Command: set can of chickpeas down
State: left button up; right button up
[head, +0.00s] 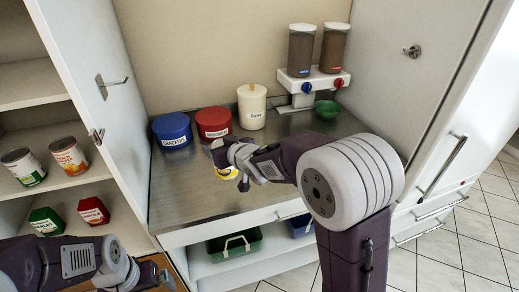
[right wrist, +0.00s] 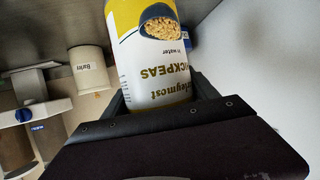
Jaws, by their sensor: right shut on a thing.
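The can of chickpeas (right wrist: 150,60) is white and yellow with a picture of chickpeas on its label. It fills the top middle of the right wrist view, its label upside down there. My right gripper (head: 238,157) is shut on it. In the head view the can (head: 228,174) shows only in part, behind the gripper, over the front part of the metal counter (head: 185,205). I cannot tell whether its base touches the counter. My left arm is at the lower left; its fingertips are not clearly visible.
A blue tub (head: 172,131), a red tub (head: 213,122) and a cream canister (head: 252,107) stand along the back. A dispenser (head: 313,82) with a green bowl (head: 327,109) is at the right. The left shelves hold cans (head: 68,156) and boxes. The counter's left front is bare.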

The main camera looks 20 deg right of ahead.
jog(key=shift+r, duration=0.1)
jog(key=w+a+f, duration=0.2)
jog(key=a+f, duration=0.1)
jog(key=w+a+f, duration=0.3)
jog(key=f, duration=0.1)
jog(key=w+a+f+p, duration=0.1)
jog(key=w+a+f, duration=0.1)
jog(key=a+f, duration=0.1)
jog(key=shift+w+a+f, duration=0.15)
jog(key=shift+w+f, duration=0.05)
jog(key=shift+f, duration=0.4)
jog(key=shift+s, duration=0.1)
jog(key=o, duration=1.9)
jog(key=shift+f, duration=0.15)
jog(key=shift+o, duration=0.2)
